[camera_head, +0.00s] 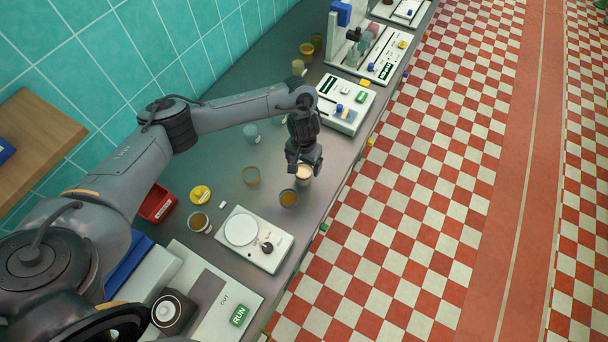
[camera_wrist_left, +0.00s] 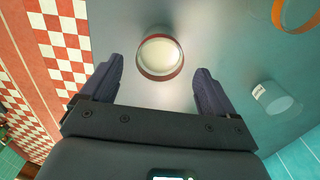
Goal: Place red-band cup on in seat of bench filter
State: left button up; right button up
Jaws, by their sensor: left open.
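The red-band cup (camera_wrist_left: 160,56) stands on the bench, with a red band around its rim and a pale inside. In the head view the cup (camera_head: 304,173) shows just below my left gripper (camera_head: 304,158), partly hidden by it. In the left wrist view my left gripper (camera_wrist_left: 158,85) is open, and the cup is ahead of and between its fingers, apart from both. My right gripper is out of view.
A brown-filled cup (camera_head: 288,199) stands close to the red-band cup. Another banded cup (camera_head: 251,176) and a pale blue labelled cup (camera_wrist_left: 276,98) stand on the wall side. A white unit with a round plate (camera_head: 241,229) is nearer. The bench edge is close on the right.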

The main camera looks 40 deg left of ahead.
aim_at(304, 174)
pick_arm(q)
jog(key=shift+f, duration=3.85)
jog(key=c, duration=1.3)
jog(key=shift+r, duration=0.15)
